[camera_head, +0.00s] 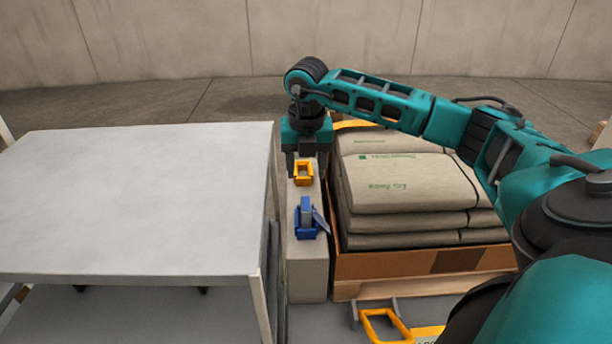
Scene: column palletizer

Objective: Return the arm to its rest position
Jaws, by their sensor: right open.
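My right arm, teal and black, comes in from the right and reaches over the stacked sacks. My right gripper (305,164) points down above the narrow grey block, at the back of its top, just behind a small orange holder. Its dark fingers are apart and I see nothing held between them. Whether a finger touches the block or the orange holder is not clear. My left gripper is not in view.
A light grey table (130,200) fills the left. The grey block (306,275) carries the orange holder (303,180) and a blue holder (305,232). Paper sacks (400,185) lie stacked in a cardboard box (370,265). An orange handle (385,324) stands in front.

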